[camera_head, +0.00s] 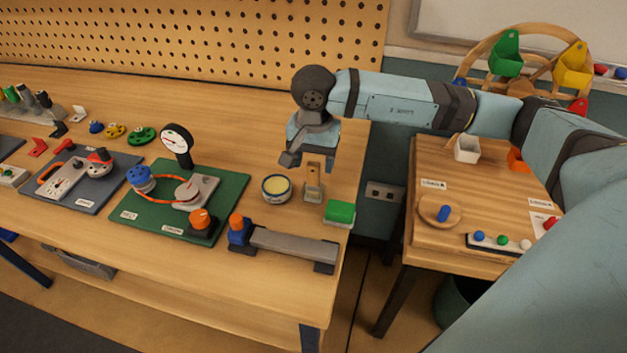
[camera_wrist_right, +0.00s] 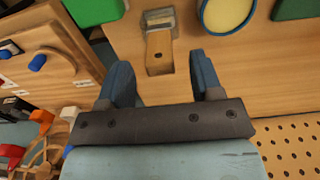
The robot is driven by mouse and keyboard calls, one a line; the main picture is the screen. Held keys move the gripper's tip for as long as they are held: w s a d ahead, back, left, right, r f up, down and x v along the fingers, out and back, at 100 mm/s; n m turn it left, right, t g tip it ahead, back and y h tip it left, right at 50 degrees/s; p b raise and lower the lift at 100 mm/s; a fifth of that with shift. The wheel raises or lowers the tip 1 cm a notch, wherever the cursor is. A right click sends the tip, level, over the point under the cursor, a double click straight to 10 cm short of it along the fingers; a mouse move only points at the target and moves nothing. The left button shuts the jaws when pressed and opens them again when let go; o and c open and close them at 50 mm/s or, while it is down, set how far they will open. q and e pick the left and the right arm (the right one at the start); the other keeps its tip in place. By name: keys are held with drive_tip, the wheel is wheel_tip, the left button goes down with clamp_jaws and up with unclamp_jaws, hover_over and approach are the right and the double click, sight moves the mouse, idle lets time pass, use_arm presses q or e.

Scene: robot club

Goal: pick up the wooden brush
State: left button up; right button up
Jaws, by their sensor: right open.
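The wooden brush (camera_head: 313,184) lies near the right edge of the workbench, its light wooden handle pointing toward the bench's back. In the right wrist view the handle (camera_wrist_right: 159,52) with its hole is plain, and a grey metal band is beyond it. My right gripper (camera_head: 302,158) is above and just behind the brush, pointing down. In the wrist view its two fingers (camera_wrist_right: 160,62) are open and apart, with the handle end showing between and ahead of their tips. Nothing is between the fingers. My left gripper is not in view.
A tin (camera_head: 276,188) with a pale yellow top is left of the brush. A green block (camera_head: 340,212) lies at its front right. A grey bar fixture (camera_head: 290,244) and a green board (camera_head: 150,215) are nearby. A pegboard (camera_head: 200,35) stands behind.

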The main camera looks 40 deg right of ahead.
sight(313, 184)
wheel_tip(313, 184, down, 5)
drive_tip(key=shift+r, duration=0.2)
drive_tip(key=c, duration=1)
drive_tip(key=shift+r, duration=0.1)
wheel_tip(313, 184, up, 20)
